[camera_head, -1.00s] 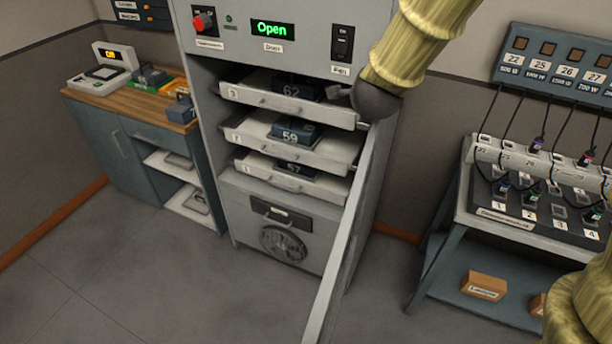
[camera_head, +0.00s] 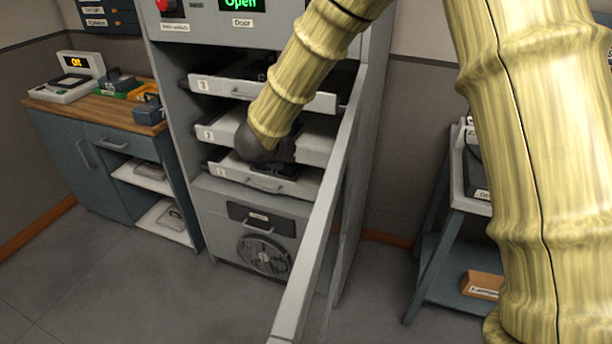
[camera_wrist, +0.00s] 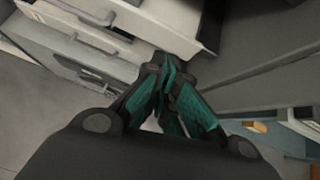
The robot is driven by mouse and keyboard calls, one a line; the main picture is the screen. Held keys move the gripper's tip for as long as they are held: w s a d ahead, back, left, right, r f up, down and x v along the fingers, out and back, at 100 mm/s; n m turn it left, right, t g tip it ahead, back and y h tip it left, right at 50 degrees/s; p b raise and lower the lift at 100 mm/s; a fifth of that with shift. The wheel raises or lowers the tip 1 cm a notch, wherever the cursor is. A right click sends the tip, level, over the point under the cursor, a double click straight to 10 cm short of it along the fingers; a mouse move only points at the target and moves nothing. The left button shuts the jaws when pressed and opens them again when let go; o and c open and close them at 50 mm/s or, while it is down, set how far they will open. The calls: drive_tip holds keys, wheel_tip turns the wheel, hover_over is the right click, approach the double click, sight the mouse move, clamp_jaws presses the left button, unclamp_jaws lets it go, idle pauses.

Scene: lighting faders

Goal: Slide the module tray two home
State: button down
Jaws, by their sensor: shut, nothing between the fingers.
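Module tray two (camera_head: 222,130) is the pale middle tray of three in the open grey cabinet, and it stands out past the cabinet front. My gripper (camera_head: 285,153) is at its front, covering the tray's middle and the module on it. In the wrist view my gripper (camera_wrist: 165,72) is shut and empty, its teal-padded fingers together close to a pale tray edge (camera_wrist: 165,35). I cannot tell whether the fingertips touch it.
Tray three (camera_head: 225,88) is above and tray one (camera_head: 230,170) below, both also protruding. The open cabinet door (camera_head: 318,225) stands close on the right of the trays. A wood-topped bench (camera_head: 95,112) is at left and a blue-grey cart (camera_head: 440,245) at right.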

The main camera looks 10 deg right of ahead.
sight(304, 156)
drive_tip(key=w+d+f+m, duration=0.1)
drive_tip(key=w+d+f, duration=0.1)
drive_tip(key=w+f, duration=0.2)
drive_tip(key=w+d+f+m+p, duration=0.1)
drive_tip(key=w+d+f, duration=0.1)
drive_tip(key=w+f, duration=0.3)
drive_tip(key=shift+d+f+g, duration=0.3)
drive_tip(key=shift+d+f, duration=0.05)
drive_tip(key=shift+f, duration=0.35)
drive_tip(key=shift+w+d, duration=0.2)
drive_tip(key=shift+w, duration=0.2)
drive_tip(key=shift+w+d+b, duration=0.4)
drive_tip(key=shift+w+d, duration=0.3)
drive_tip(key=shift+w, duration=0.2)
drive_tip(key=shift+r, duration=0.25)
drive_tip(key=shift+w, duration=0.1)
